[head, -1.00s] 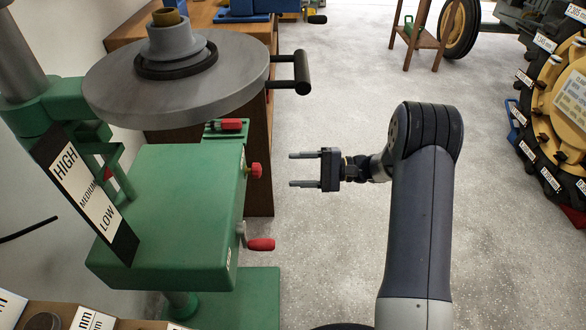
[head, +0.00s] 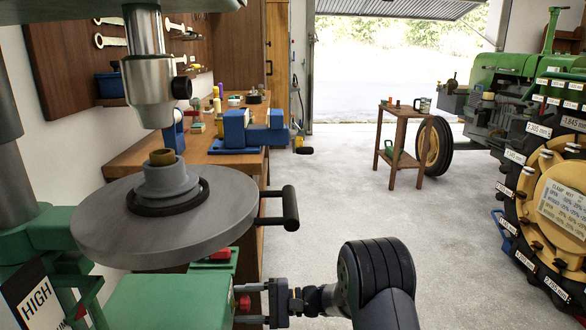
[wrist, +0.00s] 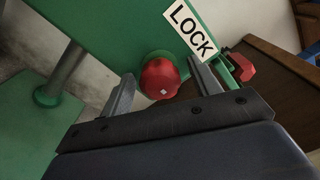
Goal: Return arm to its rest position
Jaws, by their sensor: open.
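My gripper (head: 243,303) is open, low in the head view, at the end of my arm and pointing left. The red lock knob (head: 244,304) of the green drill press shows between its fingers there. In the wrist view the two fingers (wrist: 160,72) stand on either side of the round red knob (wrist: 160,77), beside the LOCK label (wrist: 191,28). I cannot tell whether the fingers touch it. Nothing is gripped.
The drill press's round grey table (head: 105,235) and black handle (head: 289,208) are above and left of my gripper. A wooden bench (head: 220,160) with a blue vise (head: 235,128) stands behind. Open floor (head: 345,190) lies to the right, before a small stand (head: 401,145) and green tractor (head: 520,75).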

